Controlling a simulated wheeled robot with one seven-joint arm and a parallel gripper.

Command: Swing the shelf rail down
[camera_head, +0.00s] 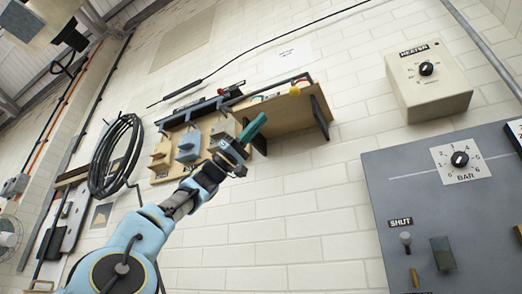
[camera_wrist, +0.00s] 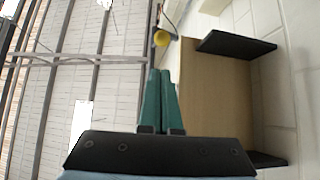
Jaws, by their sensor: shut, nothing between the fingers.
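A wooden shelf (camera_head: 285,112) with black brackets is fixed to the white brick wall. A thin dark bar, which looks like the shelf rail (camera_head: 272,87), runs along its upper edge, raised above the board. My gripper (camera_head: 258,121) has teal fingers and is shut and empty, just below the left part of the shelf. In the wrist view the fingers (camera_wrist: 160,74) lie together beside the shelf board (camera_wrist: 215,100). A yellow round thing (camera_wrist: 161,38) shows beyond the fingertips. I cannot tell whether the fingers touch the shelf.
A wooden rack with hooks and small blocks (camera_head: 188,146) is left of my gripper. A coiled black hose (camera_head: 115,155) hangs farther left. A heater box (camera_head: 428,82) and a grey panel (camera_head: 440,205) are at right. The wall below the shelf is clear.

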